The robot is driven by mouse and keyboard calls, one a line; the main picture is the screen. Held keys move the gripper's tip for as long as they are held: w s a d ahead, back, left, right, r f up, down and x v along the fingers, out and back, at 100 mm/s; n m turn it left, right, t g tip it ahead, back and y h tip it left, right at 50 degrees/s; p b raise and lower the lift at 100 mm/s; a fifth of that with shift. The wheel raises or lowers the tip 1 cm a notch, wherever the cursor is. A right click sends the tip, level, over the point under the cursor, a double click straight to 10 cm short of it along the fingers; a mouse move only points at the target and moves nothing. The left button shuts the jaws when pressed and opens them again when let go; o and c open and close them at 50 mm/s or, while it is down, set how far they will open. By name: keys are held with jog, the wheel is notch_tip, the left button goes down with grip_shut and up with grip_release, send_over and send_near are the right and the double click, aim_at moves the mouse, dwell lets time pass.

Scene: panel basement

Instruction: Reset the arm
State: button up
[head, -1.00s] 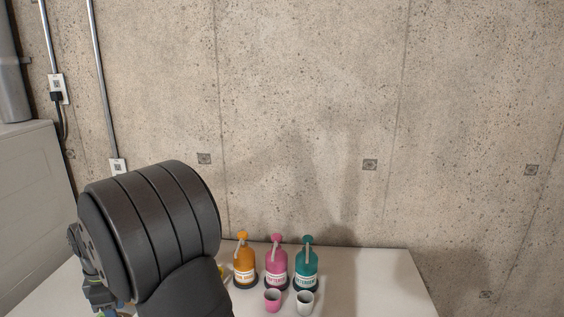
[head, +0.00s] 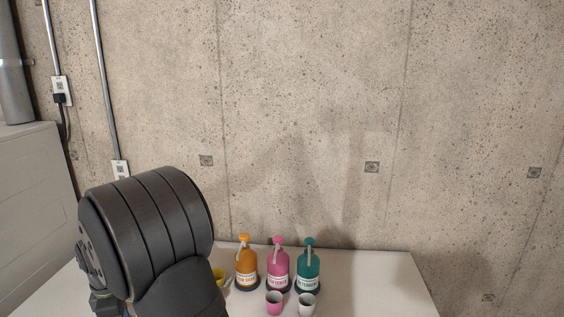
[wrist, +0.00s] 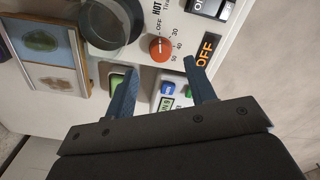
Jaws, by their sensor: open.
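My gripper (wrist: 159,67) shows in the wrist view with its two blue fingers spread apart and nothing between them. The fingers point at a white panel (wrist: 143,53) with an orange-red knob (wrist: 160,49) near the fingertips. In the head view my dark arm fills the lower left, and the gripper's fingers cannot be made out there.
The panel also has a dark round part (wrist: 108,25), an orange OFF display (wrist: 206,50) and small buttons. A framed picture (wrist: 45,50) is beside it. Orange (head: 246,266), pink (head: 278,268) and teal (head: 308,268) bottles stand on the white table (head: 390,285), with cups nearby.

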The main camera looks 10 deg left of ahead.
notch_tip(320, 180, down, 6)
jog(key=shift+r, duration=0.2)
jog(key=shift+f+m, duration=0.1)
jog(key=shift+m, duration=0.2)
jog(key=m, duration=0.3)
jog(key=shift+m, duration=0.4)
jog(key=m, duration=0.3)
jog(key=shift+s+m, duration=0.1)
jog(key=shift+m, duration=0.3)
jog(key=m, duration=0.4)
jog(key=shift+m, duration=2)
jog(key=shift+o, duration=0.2)
